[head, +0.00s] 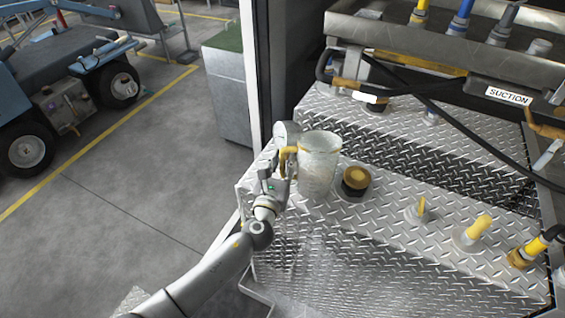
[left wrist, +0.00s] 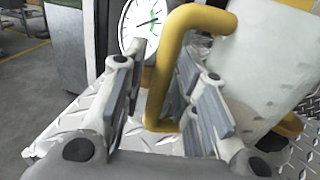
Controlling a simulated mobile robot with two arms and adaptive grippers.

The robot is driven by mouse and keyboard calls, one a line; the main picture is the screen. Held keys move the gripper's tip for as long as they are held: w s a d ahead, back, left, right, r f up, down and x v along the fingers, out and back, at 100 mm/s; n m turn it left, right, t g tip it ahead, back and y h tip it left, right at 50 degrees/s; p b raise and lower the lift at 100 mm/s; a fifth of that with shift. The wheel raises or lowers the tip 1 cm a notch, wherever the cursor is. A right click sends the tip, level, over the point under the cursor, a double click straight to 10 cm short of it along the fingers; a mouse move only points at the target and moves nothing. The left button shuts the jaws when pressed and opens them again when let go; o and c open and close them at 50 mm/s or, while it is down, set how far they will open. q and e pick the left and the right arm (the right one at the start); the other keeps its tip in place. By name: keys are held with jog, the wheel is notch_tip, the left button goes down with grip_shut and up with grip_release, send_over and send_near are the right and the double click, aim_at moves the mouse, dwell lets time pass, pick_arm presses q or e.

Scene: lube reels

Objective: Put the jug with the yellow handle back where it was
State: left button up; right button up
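The clear jug (head: 319,165) stands upright on the diamond-plate step (head: 385,215), near its left edge. Its yellow handle (head: 288,160) points left, toward my left gripper (head: 277,180). In the left wrist view the yellow handle (left wrist: 165,75) passes between the two fingers of the left gripper (left wrist: 165,105). The fingers are apart, with a clear gap between the left finger and the handle. The handle is close to the right finger; I cannot tell whether they touch. The jug body (left wrist: 265,60) is at the right of that view. My right gripper is not in view.
A round dial gauge (left wrist: 142,25) is just behind the handle. A dark cap with a yellow top (head: 356,181) sits close right of the jug. Yellow-topped fittings (head: 478,230) stand farther right. Black hoses and a SUCTION label (head: 508,96) are behind.

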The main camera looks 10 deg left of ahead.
pick_arm(q)
jog(key=shift+r, duration=0.1)
dwell(0.3)
jog(key=s+a+b, duration=0.1)
jog(key=s, duration=1.1)
jog(key=shift+a, duration=0.2)
